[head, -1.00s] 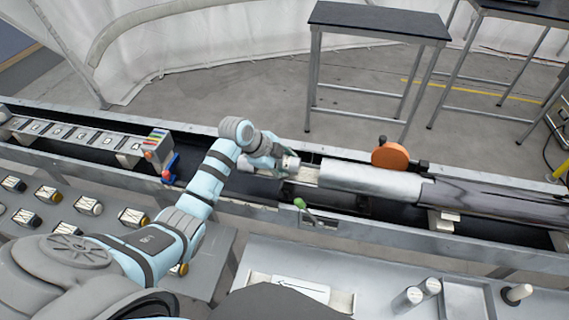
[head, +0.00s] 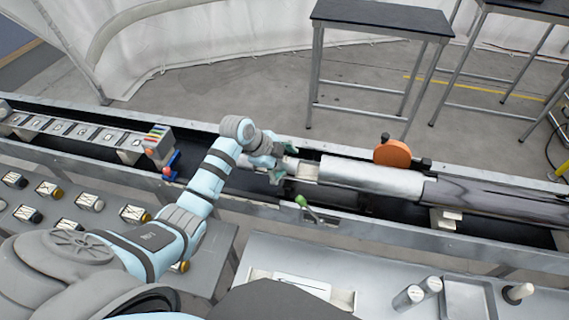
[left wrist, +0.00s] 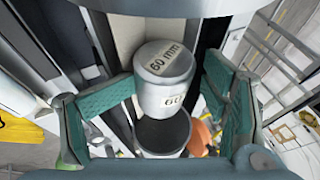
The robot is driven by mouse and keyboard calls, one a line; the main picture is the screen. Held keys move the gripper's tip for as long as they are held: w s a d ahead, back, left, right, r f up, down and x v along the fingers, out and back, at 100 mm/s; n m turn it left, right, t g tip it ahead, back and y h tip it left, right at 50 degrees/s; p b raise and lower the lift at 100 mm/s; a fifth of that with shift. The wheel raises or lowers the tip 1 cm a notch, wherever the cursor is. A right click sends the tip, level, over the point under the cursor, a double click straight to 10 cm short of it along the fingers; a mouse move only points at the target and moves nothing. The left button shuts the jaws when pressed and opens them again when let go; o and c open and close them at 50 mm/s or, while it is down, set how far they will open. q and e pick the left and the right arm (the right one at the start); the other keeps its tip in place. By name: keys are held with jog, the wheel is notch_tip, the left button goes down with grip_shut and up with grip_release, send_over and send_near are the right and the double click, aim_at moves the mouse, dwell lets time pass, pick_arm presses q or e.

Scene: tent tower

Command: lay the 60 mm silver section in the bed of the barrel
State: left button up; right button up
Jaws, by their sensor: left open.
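The 60 mm silver section (left wrist: 166,88) is a short cylinder with "60 mm" on its round end, seen in the left wrist view. It lies in line with the barrel (head: 372,178), near the barrel's dark open end (left wrist: 163,134). In the head view the section (head: 291,163) is small and partly hidden by my left gripper (head: 284,163). The pale bed (head: 308,172) shows just left of the silver barrel tube. My left gripper's teal fingers (left wrist: 172,85) are spread on both sides of the section. I cannot tell whether they touch it. My right gripper is out of view.
A green-knobbed lever (head: 301,200) stands at the trough's front wall, close to my left gripper. An orange disc (head: 391,154) stands behind the barrel. A rack with a coloured striped block (head: 157,137) is at left.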

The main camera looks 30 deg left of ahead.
pick_arm(q)
jog(key=shift+r, duration=0.25)
jog(key=v, duration=1.1)
jog(key=shift+s+r, duration=0.15)
jog(key=shift+s, duration=0.1)
jog(key=shift+a, duration=0.1)
